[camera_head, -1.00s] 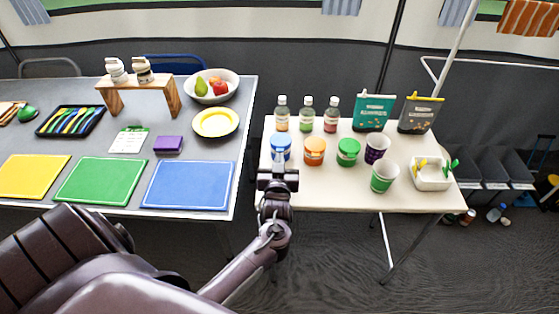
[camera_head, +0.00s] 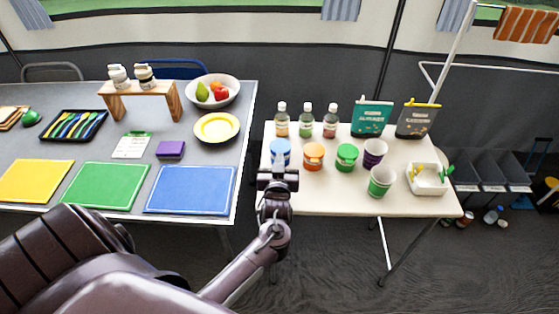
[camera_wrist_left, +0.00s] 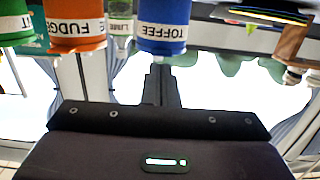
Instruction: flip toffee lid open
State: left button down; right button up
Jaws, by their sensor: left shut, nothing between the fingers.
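The toffee tub (camera_head: 281,148), blue with a light band, stands at the near left of the cream table. In the left wrist view, which looks upside down, the toffee tub (camera_wrist_left: 163,46) shows its blue lid and a white TOFFEE label. The lid looks closed. My left gripper (camera_head: 279,164) is in front of the tub, on its near side, and covers its lower part. In the wrist view its dark fingers (camera_wrist_left: 160,72) are shut and empty, with their tips close to the lid; I cannot tell whether they touch it. My right gripper is not in view.
An orange fudge tub (camera_head: 314,156) and a green tub (camera_head: 347,158) stand right of the toffee tub. Several bottles (camera_head: 306,119) stand behind. Two cups (camera_head: 381,180) and a white bin (camera_head: 426,180) are farther right. A gap separates the grey table (camera_head: 225,165) on the left.

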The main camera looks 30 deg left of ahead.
pick_arm(q)
jog(key=shift+w+a+r+p, duration=0.25)
jog(key=shift+w+a+r, duration=0.15)
jog(key=shift+w+r, duration=0.2)
jog(key=shift+w+a+r+p, duration=0.2)
jog(key=shift+w+a+r, duration=0.15)
jog(key=shift+w+r, duration=0.25)
jog(key=shift+w+f, duration=0.1)
jog(key=shift+w+a, duration=0.1)
jog(key=shift+w+a+r, duration=0.3)
jog(key=shift+w+a, duration=0.15)
jog(key=shift+w, duration=0.25)
jog(key=shift+w+a+r, duration=0.3)
jog(key=shift+w+a, duration=0.1)
jog(key=shift+w, duration=0.3)
jog(key=shift+s+d+r+p, duration=0.3)
jog(key=shift+s+p, duration=0.2)
jog(key=shift+p, duration=0.05)
jog(key=shift+s+d+r+p, duration=0.25)
jog(key=shift+s+d+p, duration=0.05)
jog(key=shift+s+p, duration=0.2)
jog(key=shift+s+d+r+p, duration=0.3)
jog(key=shift+s+d+p, duration=0.1)
jog(key=shift+s+p, duration=0.3)
jog(key=shift+s+d+r+p, duration=0.35)
jog(key=shift+s+d+p, duration=0.1)
jog(key=shift+s+p, duration=0.25)
jog(key=shift+s+d+r+p, duration=0.3)
jog(key=shift+s+d+p, duration=0.1)
jog(key=shift+s+p, duration=0.3)
